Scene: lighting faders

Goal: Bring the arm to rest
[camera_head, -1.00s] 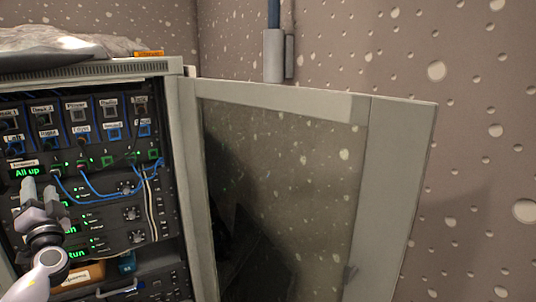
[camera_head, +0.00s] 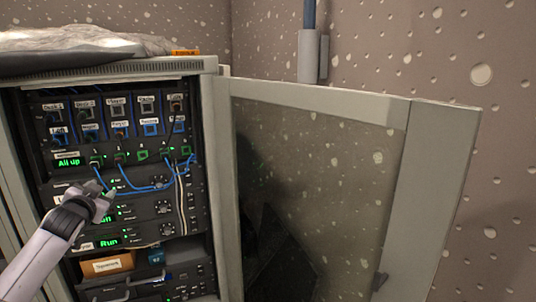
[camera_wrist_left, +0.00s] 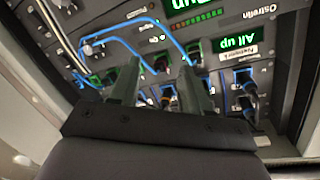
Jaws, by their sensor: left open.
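My left gripper (camera_head: 104,194) is in front of the rack (camera_head: 215,140), below the green "All up" display (camera_head: 69,162). In the left wrist view the gripper (camera_wrist_left: 158,85) has its two fingers apart with nothing between them. The rack panel with its labelled sockets shows behind the fingers. My left arm comes in from the lower left and hides part of the lower units. My right gripper is in neither view.
The rack's glass door (camera_head: 315,190) stands open to the right. Blue cables (camera_head: 140,188) loop across the front of the panel. A cardboard box (camera_head: 107,265) sits on a lower shelf. A grey cover (camera_head: 75,42) lies on top of the rack.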

